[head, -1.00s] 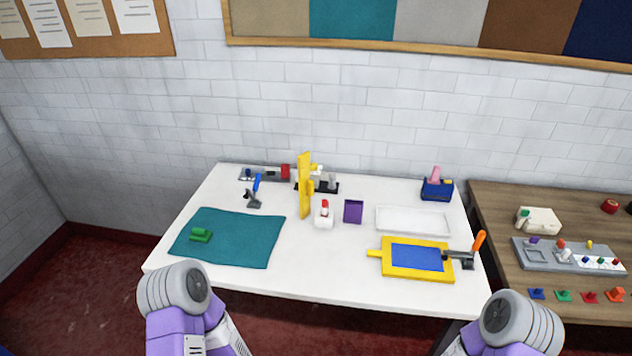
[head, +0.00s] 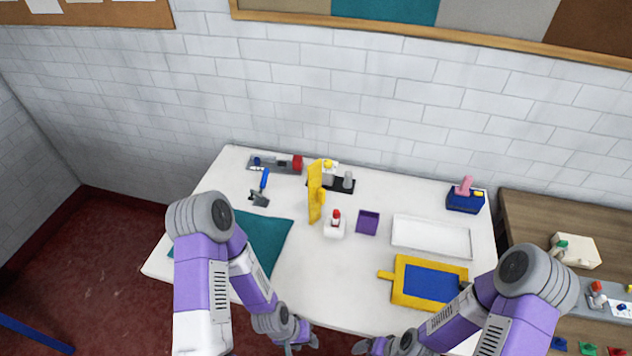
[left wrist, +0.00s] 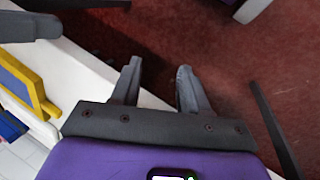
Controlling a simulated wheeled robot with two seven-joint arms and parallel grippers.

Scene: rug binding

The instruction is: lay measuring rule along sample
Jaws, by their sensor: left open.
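The teal sample (head: 262,238) lies flat at the left of the white table, partly hidden behind my left arm. A tall yellow piece (head: 315,193) stands upright at the table's middle; it may be the measuring rule, but I see no markings. My left gripper (head: 296,347) is low at the table's front edge, apart from both. In the left wrist view its two fingers (left wrist: 159,82) are apart with nothing between them, over the table edge and red floor. My right gripper (head: 362,347) is at the bottom of the head view, too small to read.
A yellow-framed blue panel (head: 398,290) lies at the front right, partly behind my right arm. A white tray (head: 431,250), purple box (head: 367,222), white bottle (head: 334,228) and blue-handled tool (head: 262,190) stand farther back. The front middle of the table (head: 330,285) is clear.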

